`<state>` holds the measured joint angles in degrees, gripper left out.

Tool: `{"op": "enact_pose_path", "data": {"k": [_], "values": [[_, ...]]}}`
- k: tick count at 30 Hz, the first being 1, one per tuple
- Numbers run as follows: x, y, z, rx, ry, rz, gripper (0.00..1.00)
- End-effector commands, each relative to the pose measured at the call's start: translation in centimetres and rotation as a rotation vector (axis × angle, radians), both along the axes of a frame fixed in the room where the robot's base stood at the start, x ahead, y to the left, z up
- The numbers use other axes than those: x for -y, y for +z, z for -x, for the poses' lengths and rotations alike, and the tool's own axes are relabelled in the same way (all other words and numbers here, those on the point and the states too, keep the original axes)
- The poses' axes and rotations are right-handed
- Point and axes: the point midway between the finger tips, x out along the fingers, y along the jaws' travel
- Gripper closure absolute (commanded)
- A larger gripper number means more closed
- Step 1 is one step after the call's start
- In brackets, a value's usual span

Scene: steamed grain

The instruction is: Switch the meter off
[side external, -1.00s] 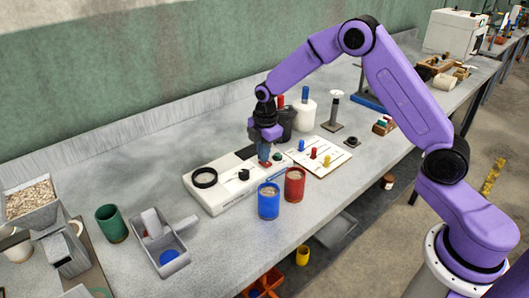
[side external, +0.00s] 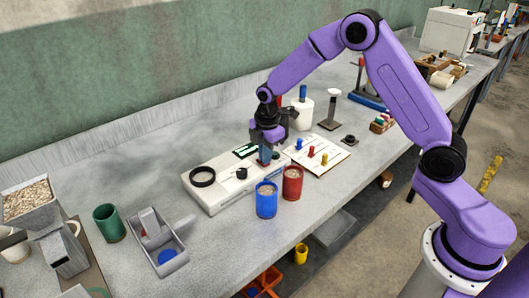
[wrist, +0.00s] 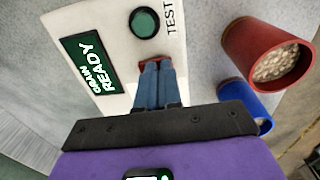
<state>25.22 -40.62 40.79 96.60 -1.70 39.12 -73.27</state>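The meter (side external: 215,187) is a white box on the bench, with a round black ring (side external: 202,176) and a black knob (side external: 242,172) on top. Its display (wrist: 88,63) is lit green and reads GRAIN READY; it also shows green in the side view (side external: 245,151). A green button (wrist: 143,22) sits beside the word TEST. My gripper (wrist: 157,64) has its blue fingers together, over the meter's top between display and TEST label. A little red shows at the fingertips; whether they touch the meter I cannot tell.
A blue cup (side external: 266,202) and a red cup (side external: 292,185), both with grain, stand just in front of the meter. A white board with coloured pegs (side external: 326,161) lies right of it. A grey tray (side external: 172,262) and green cup (side external: 109,224) stand at left.

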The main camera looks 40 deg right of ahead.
Motion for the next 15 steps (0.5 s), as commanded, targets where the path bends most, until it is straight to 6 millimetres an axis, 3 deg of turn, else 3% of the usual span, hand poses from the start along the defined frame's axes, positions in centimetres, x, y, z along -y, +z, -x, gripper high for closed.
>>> {"op": "enact_pose_path", "data": {"k": [7,15], "values": [[-0.1,1.6,0.2,-0.004,0.001,0.001,1.00],[-0.1,7.2,0.5,0.003,0.001,-0.001,1.00]]}}
